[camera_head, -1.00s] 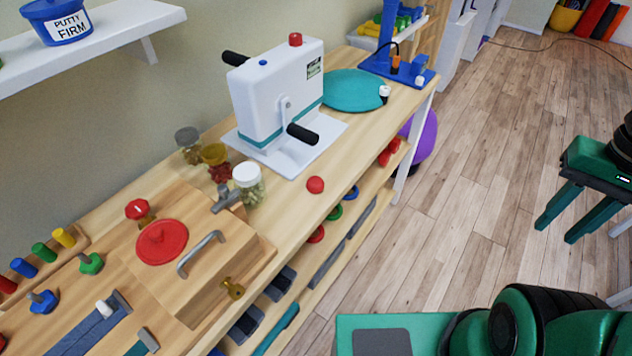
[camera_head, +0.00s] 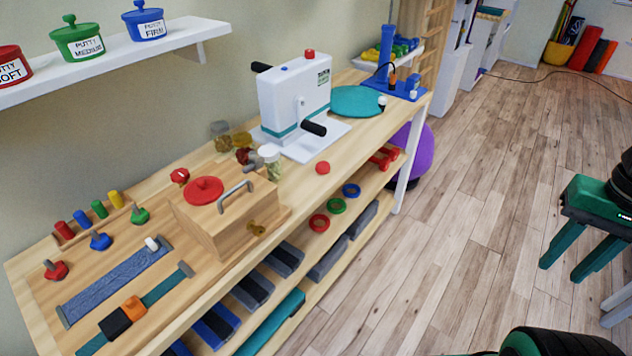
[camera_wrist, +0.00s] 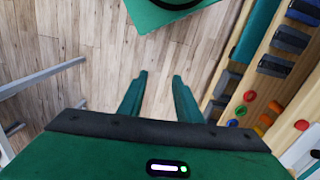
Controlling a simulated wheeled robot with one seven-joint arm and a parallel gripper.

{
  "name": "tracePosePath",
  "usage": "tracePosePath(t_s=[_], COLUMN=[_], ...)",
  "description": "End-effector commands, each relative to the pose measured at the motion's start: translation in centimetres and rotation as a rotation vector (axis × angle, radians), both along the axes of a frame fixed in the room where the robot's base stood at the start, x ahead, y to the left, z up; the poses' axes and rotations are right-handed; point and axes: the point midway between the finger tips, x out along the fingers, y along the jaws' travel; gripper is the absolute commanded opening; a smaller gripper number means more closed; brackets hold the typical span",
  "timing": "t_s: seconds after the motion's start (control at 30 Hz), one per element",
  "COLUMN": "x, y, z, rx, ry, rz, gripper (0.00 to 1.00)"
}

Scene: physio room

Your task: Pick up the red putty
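A small round red lump, which looks like the red putty (camera_head: 322,167), lies on the wooden table near its front edge, in front of the white crank machine (camera_head: 293,100). It also shows at the right edge of the wrist view (camera_wrist: 301,125). A red tub labelled "PUTTY SOFT" (camera_head: 12,67) stands on the wall shelf, cut by the left picture edge. My gripper (camera_head: 572,248) is out over the floor, to the right of the table and well apart from both. Its two green fingers (camera_wrist: 158,98) are spread with nothing between them.
Green and blue putty tubs (camera_head: 78,40) share the white shelf (camera_head: 190,32). A wooden box with a red disc (camera_head: 203,190), jars (camera_head: 270,160) and a teal disc (camera_head: 357,101) stand on the table. A lower shelf holds rings (camera_head: 336,206) and dumbbells (camera_head: 384,157). The floor (camera_head: 480,200) is clear.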

Motion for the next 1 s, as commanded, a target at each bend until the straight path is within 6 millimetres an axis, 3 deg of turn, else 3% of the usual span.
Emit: tracePosePath(t_s=[0.3,0.4,0.5,0.67,1.0], x=[0.0,-0.7,-0.4,3.2,12.4], y=[0.0,0.0,0.2,1.5,6.9], z=[0.0,0.3,0.3,-1.0,-7.0], rx=[0.000,0.000,0.004,0.033,0.230], ry=[0.000,-0.007,-0.009,0.000,-0.067], rz=[0.001,0.008,0.053,0.261,0.875], gripper=[0.31,0.53,0.56,0.56,0.56])
